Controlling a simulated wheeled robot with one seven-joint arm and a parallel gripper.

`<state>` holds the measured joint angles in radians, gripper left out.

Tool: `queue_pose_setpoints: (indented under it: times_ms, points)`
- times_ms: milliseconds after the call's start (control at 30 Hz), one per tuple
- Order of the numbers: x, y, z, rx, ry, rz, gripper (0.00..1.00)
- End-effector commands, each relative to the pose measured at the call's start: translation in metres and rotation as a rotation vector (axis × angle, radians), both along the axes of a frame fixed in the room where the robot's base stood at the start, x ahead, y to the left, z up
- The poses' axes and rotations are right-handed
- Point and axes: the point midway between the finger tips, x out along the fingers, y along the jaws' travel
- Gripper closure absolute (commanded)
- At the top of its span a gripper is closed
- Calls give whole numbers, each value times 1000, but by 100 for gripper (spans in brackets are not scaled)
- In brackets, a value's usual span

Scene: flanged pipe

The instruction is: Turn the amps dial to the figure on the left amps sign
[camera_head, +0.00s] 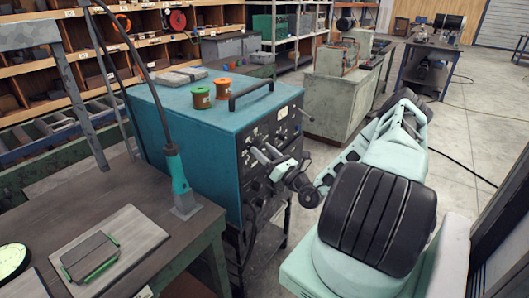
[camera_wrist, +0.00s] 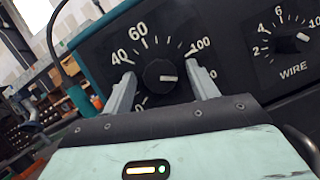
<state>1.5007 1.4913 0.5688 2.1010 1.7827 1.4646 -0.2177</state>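The amps dial (camera_wrist: 160,74) is a round black knob on the dark front panel, with a white pointer mark aimed to the right. White figures ring it; 40, 60 and 100 are readable, and others are partly covered by my fingers. My gripper (camera_wrist: 160,75) is open, with one finger on each side of the knob and a visible gap to it. In the head view, my gripper (camera_head: 272,160) is at the front panel of the teal welding machine (camera_head: 190,130) and hides the dial. I cannot make out a left amps sign in either view.
A second knob marked WIRE (camera_wrist: 290,43) is to the right on the same panel. Two orange-and-green spools (camera_head: 212,93) and a black handle (camera_head: 250,93) are on the machine's top. A workbench (camera_head: 150,220) with a teal-handled tool (camera_head: 178,175) is at the left.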

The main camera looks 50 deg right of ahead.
Motion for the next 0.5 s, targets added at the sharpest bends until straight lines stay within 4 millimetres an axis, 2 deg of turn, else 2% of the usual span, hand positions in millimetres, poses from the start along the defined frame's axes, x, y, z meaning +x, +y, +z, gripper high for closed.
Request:
queue_pose_setpoints:
  times_ms: [267, 367, 500]
  points:
    - [-3, 0, -2, -2, -1, -1, 41]
    - [-13, 0, -7, -1, 0, -2, 41]
    - [-38, 0, -18, -1, 0, -4, 41]
